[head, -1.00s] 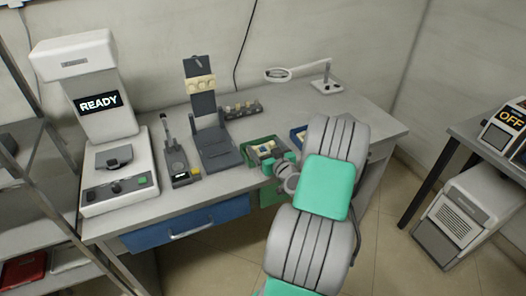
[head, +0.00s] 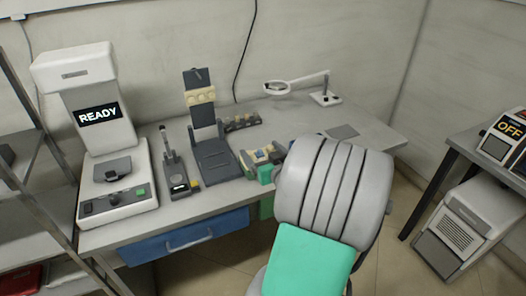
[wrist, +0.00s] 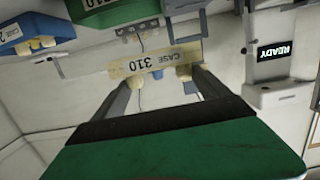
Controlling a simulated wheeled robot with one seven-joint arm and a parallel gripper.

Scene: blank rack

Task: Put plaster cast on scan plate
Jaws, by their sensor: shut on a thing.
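The plaster cast (wrist: 157,61) is a cream block labelled "CASE 310" in the wrist view. My gripper (wrist: 168,77) is shut on it, one finger at each end. The scanner (head: 100,125) reads "READY" at the left of the desk. My arm hides part of the green tray.
A dark rack of small pieces (head: 241,122) and a ring magnifier (head: 278,88) are behind. A blue tray (wrist: 35,38) shows in the wrist view.

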